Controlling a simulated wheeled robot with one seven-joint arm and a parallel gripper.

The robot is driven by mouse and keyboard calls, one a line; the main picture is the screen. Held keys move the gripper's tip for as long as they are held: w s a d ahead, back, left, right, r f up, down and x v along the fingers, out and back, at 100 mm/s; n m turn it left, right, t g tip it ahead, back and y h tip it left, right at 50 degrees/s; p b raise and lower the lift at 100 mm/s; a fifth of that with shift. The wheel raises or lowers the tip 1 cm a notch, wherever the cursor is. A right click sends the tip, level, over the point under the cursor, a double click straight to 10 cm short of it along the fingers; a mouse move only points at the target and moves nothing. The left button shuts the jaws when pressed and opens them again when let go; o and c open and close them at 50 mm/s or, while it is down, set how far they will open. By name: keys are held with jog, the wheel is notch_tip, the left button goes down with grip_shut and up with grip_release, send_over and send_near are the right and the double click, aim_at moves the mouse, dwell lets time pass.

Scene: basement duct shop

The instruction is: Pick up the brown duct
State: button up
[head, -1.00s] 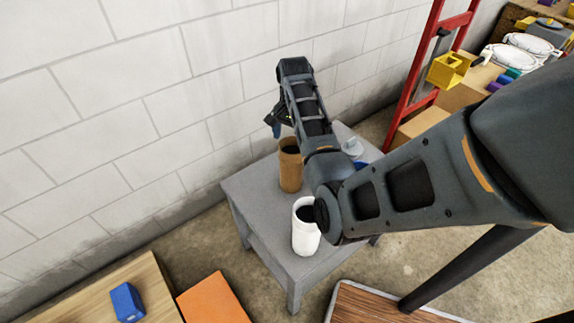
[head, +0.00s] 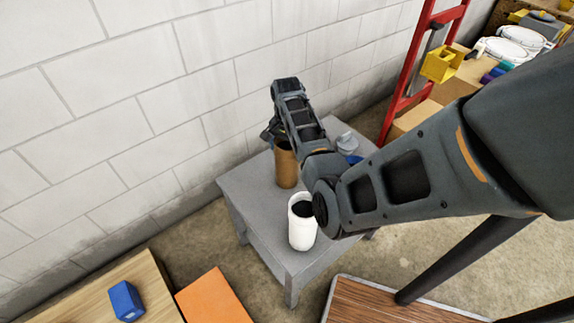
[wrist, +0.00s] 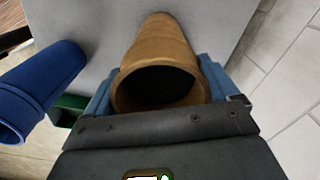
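The brown duct (head: 287,172) is an upright, hollow tube standing on the grey table, next to the wall. My gripper (head: 273,136) is at its upper end, and my wrist partly covers the rim. In the wrist view the duct's dark open mouth (wrist: 160,88) lies between the two blue fingers (wrist: 157,78). One finger is on each side, close against the duct's wall. The fingers are spread apart by about the duct's width. I cannot tell whether they touch it. The duct still rests on the table.
The grey table (head: 248,192) also holds a white open cylinder (head: 301,224) in front and a grey-white piece (head: 346,141) behind my arm. A blue tubular object (wrist: 40,88) shows left of the duct in the wrist view. The block wall (head: 130,110) is close behind.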

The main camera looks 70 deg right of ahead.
jog(key=c, duration=1.1)
jog(key=shift+r, duration=0.1)
